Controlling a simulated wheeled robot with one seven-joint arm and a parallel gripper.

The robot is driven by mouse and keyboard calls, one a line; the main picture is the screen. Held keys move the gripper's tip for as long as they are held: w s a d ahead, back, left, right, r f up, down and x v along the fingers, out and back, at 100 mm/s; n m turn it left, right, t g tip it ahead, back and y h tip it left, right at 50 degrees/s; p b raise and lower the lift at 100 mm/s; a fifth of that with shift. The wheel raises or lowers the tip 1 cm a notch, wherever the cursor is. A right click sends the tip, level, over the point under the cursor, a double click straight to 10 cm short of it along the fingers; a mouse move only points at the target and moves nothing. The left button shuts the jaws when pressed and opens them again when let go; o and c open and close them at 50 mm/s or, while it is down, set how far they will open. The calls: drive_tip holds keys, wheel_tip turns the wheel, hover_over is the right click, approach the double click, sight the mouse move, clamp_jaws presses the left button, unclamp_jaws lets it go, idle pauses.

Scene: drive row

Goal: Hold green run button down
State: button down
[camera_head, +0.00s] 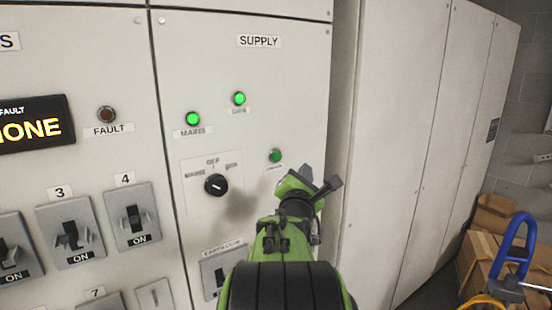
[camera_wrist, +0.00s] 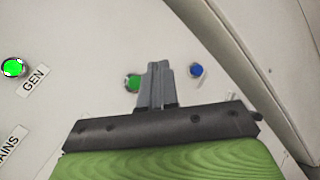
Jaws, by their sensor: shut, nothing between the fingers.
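A darker green button (camera_head: 275,156) sits on the supply panel, right of the rotary switch, with a small label below it that I cannot read. In the wrist view the green button (camera_wrist: 131,83) shows just left of my finger tips, partly covered by them. My gripper (camera_wrist: 157,68) is shut and empty, its tips in front of the panel between the green button and a blue button (camera_wrist: 196,71). In the head view my gripper (camera_head: 333,184) is just below and right of the green button. I cannot tell whether the tips touch the panel.
Two lit green lamps, mains (camera_head: 193,119) and gen (camera_head: 239,98), sit above a black rotary switch (camera_head: 215,185). Breaker switches (camera_head: 70,236) fill the panel at left. Plain cabinet doors (camera_head: 395,130) stand at right, with cardboard boxes (camera_head: 490,240) and a blue trolley handle (camera_head: 519,260) beyond.

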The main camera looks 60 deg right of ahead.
drive_tip(key=w+d, duration=0.3)
drive_tip(key=w, duration=0.4)
drive_tip(key=shift+d+p, duration=0.3)
drive_tip(key=shift+p, duration=0.1)
drive_tip(key=shift+w, duration=0.15)
idle(1.4)
drive_tip(key=shift+w+d, duration=0.2)
drive_tip(key=shift+w, duration=0.1)
drive_tip(key=shift+w+d+p, duration=0.2)
drive_tip(key=shift+w+p, duration=0.1)
drive_tip(key=shift+w, duration=0.15)
idle(0.8)
drive_tip(key=shift+s, duration=0.1)
drive_tip(key=shift+s+a+b, duration=0.35)
drive_tip(key=shift+s+a, duration=0.1)
drive_tip(key=shift+s, duration=0.25)
drive_tip(key=s, duration=0.1)
drive_tip(key=s+a, duration=0.1)
drive_tip(key=s, duration=0.1)
drive_tip(key=s+a+b, duration=0.1)
drive_tip(key=shift+s+a, duration=0.15)
drive_tip(key=shift+s, duration=0.1)
